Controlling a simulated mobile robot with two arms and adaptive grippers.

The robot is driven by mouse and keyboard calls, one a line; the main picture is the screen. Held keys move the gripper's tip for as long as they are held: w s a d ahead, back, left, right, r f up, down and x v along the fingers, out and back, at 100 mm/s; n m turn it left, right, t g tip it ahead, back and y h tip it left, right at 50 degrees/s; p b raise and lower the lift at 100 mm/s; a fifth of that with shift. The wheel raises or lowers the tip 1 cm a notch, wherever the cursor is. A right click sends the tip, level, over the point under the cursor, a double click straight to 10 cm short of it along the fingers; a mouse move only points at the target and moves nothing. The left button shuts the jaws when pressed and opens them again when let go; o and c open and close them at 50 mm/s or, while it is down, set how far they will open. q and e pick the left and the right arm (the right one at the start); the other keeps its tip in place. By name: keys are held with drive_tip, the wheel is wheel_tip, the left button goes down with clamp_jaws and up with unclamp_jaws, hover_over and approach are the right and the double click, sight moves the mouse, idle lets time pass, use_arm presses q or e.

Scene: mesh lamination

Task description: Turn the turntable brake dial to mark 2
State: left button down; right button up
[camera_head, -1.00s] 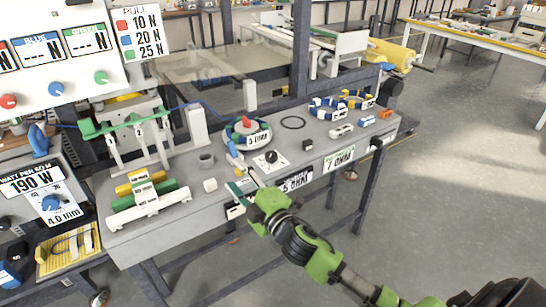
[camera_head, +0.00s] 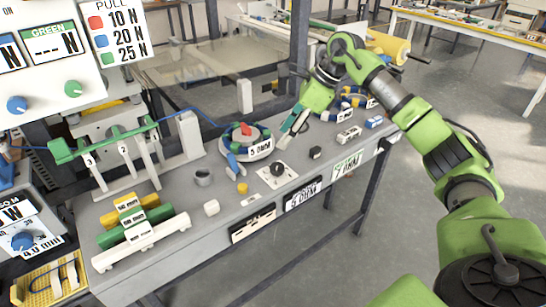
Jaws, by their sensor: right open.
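The black dial (camera_head: 279,169) sits on a white plate on the grey bench, in front of the round turntable (camera_head: 262,150). Marks on the plate are too small to read. My right gripper (camera_head: 292,125) is open and empty. It points down to the left above the bench, behind and right of the dial and apart from it. It hides part of the bench behind it. My left gripper is not in view.
A small black block (camera_head: 315,152), a white block (camera_head: 348,133) and blue-banded coils (camera_head: 352,104) lie to the right. A rack with coloured bars (camera_head: 140,228) stands at front left.

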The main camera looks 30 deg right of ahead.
sight(277, 166)
drive_tip(key=shift+h, duration=0.4)
drive_tip(key=f, duration=0.3)
drive_tip(key=w+f+p, duration=0.1)
drive_tip(key=f, duration=0.3)
drive_tip(key=w+f+p, duration=0.1)
drive_tip(key=f, duration=0.3)
drive_tip(key=shift+a, duration=0.2)
drive_tip(key=shift+w+a+f, duration=0.1)
drive_tip(key=shift+a+f, duration=0.05)
drive_tip(key=shift+f, duration=0.35)
drive_tip(key=shift+g, duration=0.3)
drive_tip(key=c, duration=1.1)
